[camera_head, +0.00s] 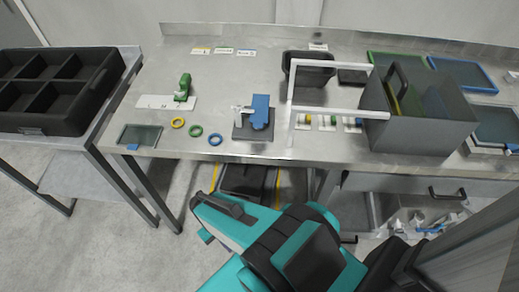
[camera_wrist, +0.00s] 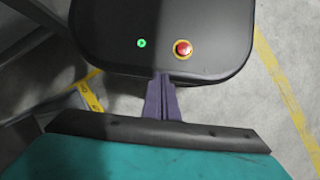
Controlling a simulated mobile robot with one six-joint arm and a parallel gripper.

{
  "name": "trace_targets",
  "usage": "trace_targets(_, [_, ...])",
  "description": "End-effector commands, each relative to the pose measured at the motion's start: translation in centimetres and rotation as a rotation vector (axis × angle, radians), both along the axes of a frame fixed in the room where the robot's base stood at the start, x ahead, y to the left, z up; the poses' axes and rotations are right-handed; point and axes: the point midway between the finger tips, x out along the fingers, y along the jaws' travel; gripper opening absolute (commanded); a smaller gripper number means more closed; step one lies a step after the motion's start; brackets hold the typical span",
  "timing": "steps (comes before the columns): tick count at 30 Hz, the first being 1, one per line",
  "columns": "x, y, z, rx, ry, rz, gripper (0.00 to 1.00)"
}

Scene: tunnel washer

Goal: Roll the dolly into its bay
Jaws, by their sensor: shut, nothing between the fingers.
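The dolly appears as a dark, low, box-like shape (camera_head: 247,180) on the floor under the steel bench. Yellow floor lines (camera_head: 278,188) run along its sides. Its front is partly hidden behind my arm, and the bench hides its far end, so I cannot tell how it sits against the lines. My gripper (camera_wrist: 163,92) shows in the wrist view with its two fingers together and nothing between them. It points down and is apart from the dolly, which I cannot make out in that view. In the head view my arm hides the fingers.
The steel bench (camera_head: 212,60) carries a grey bin (camera_head: 420,125), coloured rings and small fixtures. A side table (camera_head: 60,150) with a black divided tray (camera_head: 58,95) stands left. Bench legs flank the floor space underneath. Floor at the lower left is clear. Yellow floor tape (camera_wrist: 285,85) shows in the wrist view.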

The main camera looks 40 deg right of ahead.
Motion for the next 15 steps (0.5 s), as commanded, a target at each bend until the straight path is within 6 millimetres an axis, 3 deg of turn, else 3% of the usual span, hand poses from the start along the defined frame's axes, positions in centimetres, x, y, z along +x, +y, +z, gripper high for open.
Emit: trace_targets(15, [0.49,-0.17,-0.27,-0.007,-0.015,-0.018,0.0])
